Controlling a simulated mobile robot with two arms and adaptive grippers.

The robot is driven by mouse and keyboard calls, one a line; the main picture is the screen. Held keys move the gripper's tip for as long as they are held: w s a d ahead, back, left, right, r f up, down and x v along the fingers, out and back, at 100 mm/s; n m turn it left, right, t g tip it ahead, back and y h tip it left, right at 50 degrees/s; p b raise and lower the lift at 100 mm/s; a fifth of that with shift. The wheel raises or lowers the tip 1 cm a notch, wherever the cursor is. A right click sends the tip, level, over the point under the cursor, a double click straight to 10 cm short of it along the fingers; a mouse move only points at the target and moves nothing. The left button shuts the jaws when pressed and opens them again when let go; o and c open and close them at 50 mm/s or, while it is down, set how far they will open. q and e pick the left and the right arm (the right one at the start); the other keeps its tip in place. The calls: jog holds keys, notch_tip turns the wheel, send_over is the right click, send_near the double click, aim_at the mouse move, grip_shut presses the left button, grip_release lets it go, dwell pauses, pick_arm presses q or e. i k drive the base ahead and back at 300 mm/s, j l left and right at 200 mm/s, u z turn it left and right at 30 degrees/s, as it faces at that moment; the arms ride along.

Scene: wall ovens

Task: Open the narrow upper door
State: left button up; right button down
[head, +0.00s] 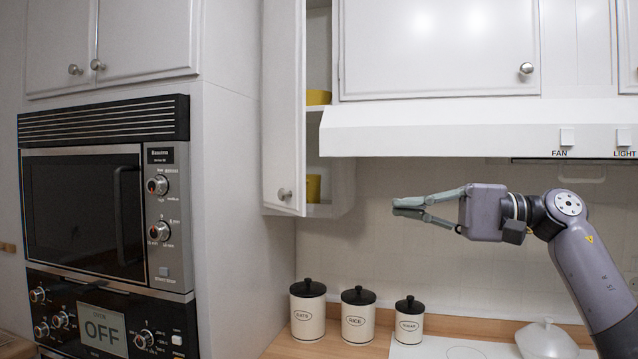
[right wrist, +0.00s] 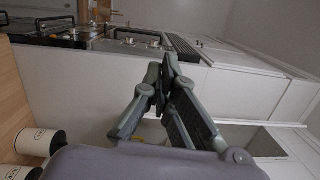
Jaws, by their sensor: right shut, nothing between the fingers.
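The narrow upper door (head: 283,110) is white and stands ajar in the head view, with a round metal knob (head: 285,194) near its bottom. Its cabinet's interior shows to the right of the door, with yellow items (head: 313,188) on the shelves. My right gripper (head: 394,207) is shut and empty, to the right of the door and apart from it, below the range hood. Its fingers also show in the right wrist view (right wrist: 166,68), with nothing between them. My left gripper is in neither view.
Wall ovens (head: 80,180) stand at the left. Several lidded items are on the counter, including canisters (head: 307,312) and a white lidded dish (head: 546,340). The hood (head: 440,128) and wide upper door (head: 435,45) are above my arm. The space between knob and gripper is clear.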

aim_at(284, 21)
jog(key=i, duration=1.15)
